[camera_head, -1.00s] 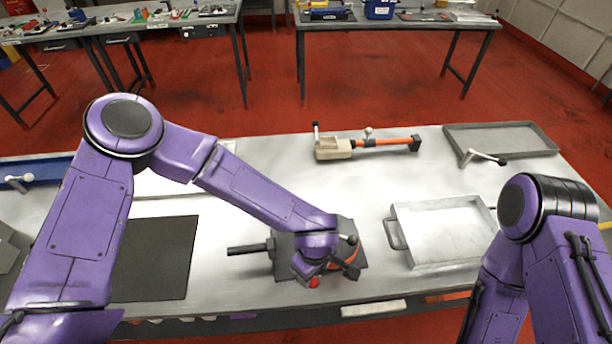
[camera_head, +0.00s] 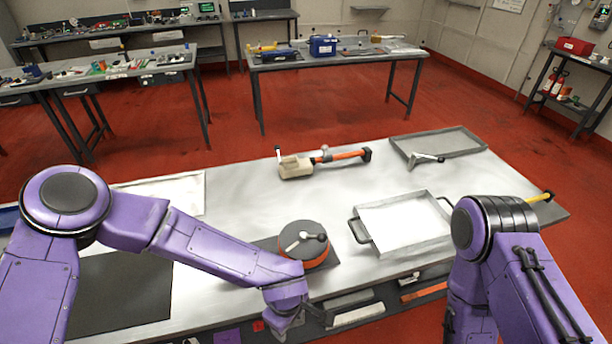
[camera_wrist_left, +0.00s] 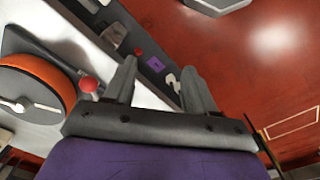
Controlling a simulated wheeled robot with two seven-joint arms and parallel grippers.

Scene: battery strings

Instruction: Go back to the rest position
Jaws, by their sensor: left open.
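My left gripper (camera_head: 300,322) is at the front edge of the workbench (camera_head: 245,220), just in front of a round orange device with a black top (camera_head: 303,240). In the left wrist view my left gripper (camera_wrist_left: 160,80) is open, with nothing between its fingers. The orange device (camera_wrist_left: 40,75) lies to the left of the fingers there, with a red knob (camera_wrist_left: 88,85) beside it. My right arm (camera_head: 505,260) is folded at the right, and its gripper is out of view.
A grey tray with handles (camera_head: 400,192) and a flat tray (camera_head: 470,146) are on the bench's right half. An orange-handled tool (camera_head: 345,156) lies at the back. A black mat (camera_head: 120,295) lies at left. Red floor separates the bench from other tables (camera_head: 270,62).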

